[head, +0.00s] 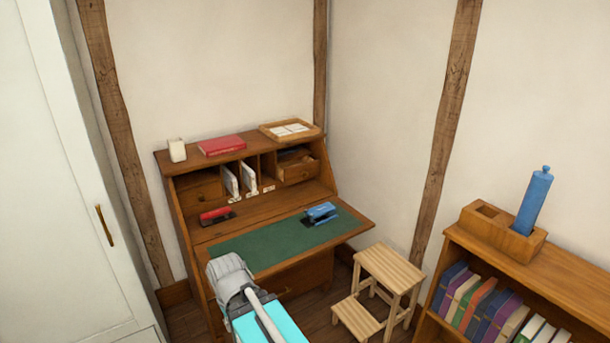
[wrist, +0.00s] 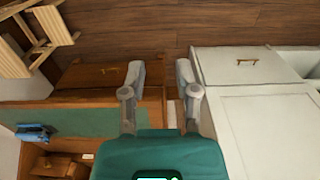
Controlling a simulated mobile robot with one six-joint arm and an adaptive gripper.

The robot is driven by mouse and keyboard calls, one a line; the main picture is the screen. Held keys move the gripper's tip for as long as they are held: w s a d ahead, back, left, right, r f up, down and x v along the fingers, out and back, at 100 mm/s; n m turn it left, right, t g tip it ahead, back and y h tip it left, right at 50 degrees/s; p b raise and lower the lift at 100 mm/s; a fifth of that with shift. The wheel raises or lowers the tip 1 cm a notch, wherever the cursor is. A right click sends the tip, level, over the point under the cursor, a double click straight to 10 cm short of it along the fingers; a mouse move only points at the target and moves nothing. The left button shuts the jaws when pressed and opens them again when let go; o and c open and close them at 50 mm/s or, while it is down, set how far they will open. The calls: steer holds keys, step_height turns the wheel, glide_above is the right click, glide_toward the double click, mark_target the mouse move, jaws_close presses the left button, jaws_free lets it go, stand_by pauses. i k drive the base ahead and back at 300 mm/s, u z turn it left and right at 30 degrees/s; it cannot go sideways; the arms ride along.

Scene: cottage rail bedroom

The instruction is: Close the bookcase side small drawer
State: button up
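The wooden writing desk (head: 262,195) stands against the wall with its green-topped flap down. The bookcase side small drawer (head: 299,174) is in the right of its upper compartments. It sticks out, with its inside visible above the front. The drawer also shows at the lower left of the wrist view (wrist: 62,167). The left small drawer (head: 203,191) looks shut. My gripper (wrist: 160,78) is open and empty, fingers apart, in front of the desk's left edge, away from the small drawer.
A step stool (head: 390,268) stands right of the desk. A bookcase (head: 560,268) is at the right, a white wardrobe (head: 60,170) at the left. Some floor (wrist: 130,30) is bare.

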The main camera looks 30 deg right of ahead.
mark_target(295, 170)
steer(key=u, duration=0.1)
steer(key=i, duration=0.85)
steer(key=z, duration=0.25)
